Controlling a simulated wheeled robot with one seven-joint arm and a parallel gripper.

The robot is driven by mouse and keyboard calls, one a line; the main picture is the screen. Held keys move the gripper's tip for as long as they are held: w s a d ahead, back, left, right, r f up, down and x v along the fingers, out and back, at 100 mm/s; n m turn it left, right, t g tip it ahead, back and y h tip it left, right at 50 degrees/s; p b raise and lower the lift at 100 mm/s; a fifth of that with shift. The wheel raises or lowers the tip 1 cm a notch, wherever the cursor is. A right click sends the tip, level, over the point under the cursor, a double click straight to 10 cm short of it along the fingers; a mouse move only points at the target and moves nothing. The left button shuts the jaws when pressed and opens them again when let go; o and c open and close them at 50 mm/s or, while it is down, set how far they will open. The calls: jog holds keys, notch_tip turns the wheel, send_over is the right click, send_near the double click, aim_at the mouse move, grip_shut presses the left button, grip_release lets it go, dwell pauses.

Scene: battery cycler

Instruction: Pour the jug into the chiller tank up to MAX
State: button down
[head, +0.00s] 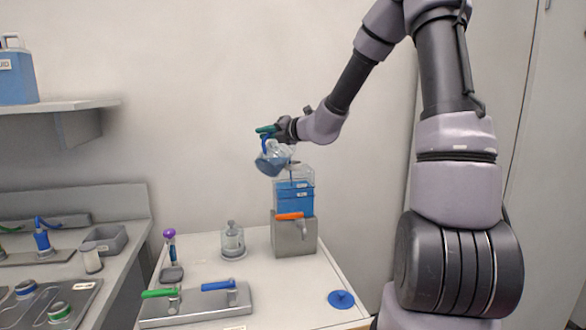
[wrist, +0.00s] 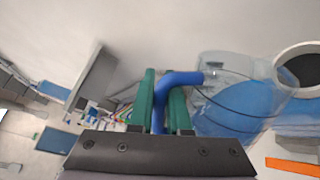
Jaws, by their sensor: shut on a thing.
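My gripper (head: 268,131) has green fingers shut on the blue handle of a clear jug (head: 272,163). The jug holds blue liquid and is held tilted in the air, at the upper left of the chiller tank (head: 294,198). The tank is clear at the top, with blue liquid below, and stands on a grey metal block. In the wrist view the fingers (wrist: 160,98) clasp the handle, and the jug (wrist: 238,100) is beside a white-ringed dark opening (wrist: 300,67). I cannot tell whether liquid is flowing, or read the level marks.
An orange-handled tap (head: 290,216) is on the block's front. A clear bottle (head: 232,241), a purple-topped tool (head: 170,250), a plate with green and blue levers (head: 200,303) and a blue lid (head: 341,299) are on the white table. A shelf (head: 60,106) is at left.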

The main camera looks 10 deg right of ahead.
jog(key=shift+w+d+m, duration=0.3)
jog(key=shift+d+m, duration=0.05)
jog(key=shift+m, duration=0.15)
dwell(1.3)
